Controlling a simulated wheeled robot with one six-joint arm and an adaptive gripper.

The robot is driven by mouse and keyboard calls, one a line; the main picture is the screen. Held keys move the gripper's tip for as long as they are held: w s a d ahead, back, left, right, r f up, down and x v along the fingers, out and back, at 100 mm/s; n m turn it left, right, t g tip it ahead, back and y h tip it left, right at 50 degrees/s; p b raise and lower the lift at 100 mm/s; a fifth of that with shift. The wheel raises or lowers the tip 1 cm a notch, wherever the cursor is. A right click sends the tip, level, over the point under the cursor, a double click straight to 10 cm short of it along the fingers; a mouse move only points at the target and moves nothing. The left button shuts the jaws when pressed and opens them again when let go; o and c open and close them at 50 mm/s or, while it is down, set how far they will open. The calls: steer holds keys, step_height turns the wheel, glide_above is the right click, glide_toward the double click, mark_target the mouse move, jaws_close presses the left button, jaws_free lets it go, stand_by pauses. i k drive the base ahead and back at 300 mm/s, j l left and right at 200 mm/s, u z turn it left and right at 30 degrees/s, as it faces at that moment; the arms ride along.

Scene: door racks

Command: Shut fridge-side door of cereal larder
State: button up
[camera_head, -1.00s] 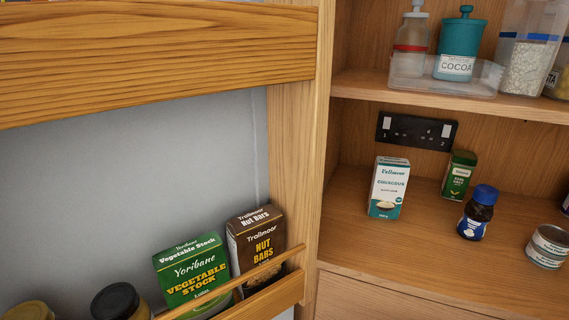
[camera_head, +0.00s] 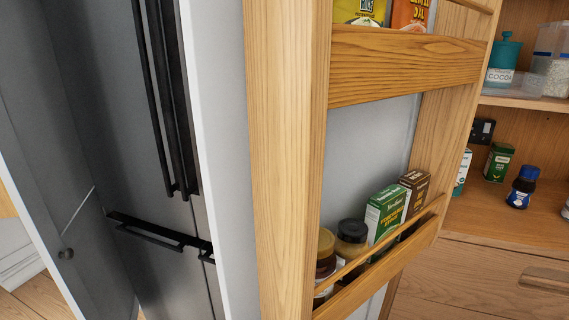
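The fridge-side larder door (camera_head: 285,150) stands open in the middle of the head view, its free edge towards me. Its inner face carries wooden racks. The lower rack (camera_head: 385,262) holds jars, a green vegetable stock box (camera_head: 384,214) and a brown nut bars box (camera_head: 413,190). The upper rack (camera_head: 400,64) holds a yellow packet and an orange packet, both cut off at the top. The cereal larder (camera_head: 500,222) is open at the right, with its shelves showing. My gripper is not in view.
The steel fridge (camera_head: 140,150) with black handles (camera_head: 168,100) stands left of the door. A wooden drawer (camera_head: 500,285) lies below the larder shelf. Some floor (camera_head: 45,298) shows at bottom left.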

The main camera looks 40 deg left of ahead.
mark_target(301, 116)
steer(key=k+j, duration=0.2)
steer(key=j, duration=0.25)
steer(key=k+j+z, duration=0.1)
steer(key=k+j, duration=0.15)
steer(key=j, duration=0.2)
steer(key=k+j+z, duration=0.1)
steer(key=j, duration=0.35)
steer(key=k+j, duration=0.35)
steer(key=k+j+z, duration=0.1)
steer(key=k+j, duration=0.15)
steer(key=j, duration=0.2)
steer(key=k+j, duration=0.1)
steer(key=j, duration=0.3)
steer(key=k+j, duration=0.1)
steer(key=j, duration=0.25)
steer(key=k+j+u, duration=0.1)
steer(key=j+u, duration=0.2)
steer(key=j, duration=0.1)
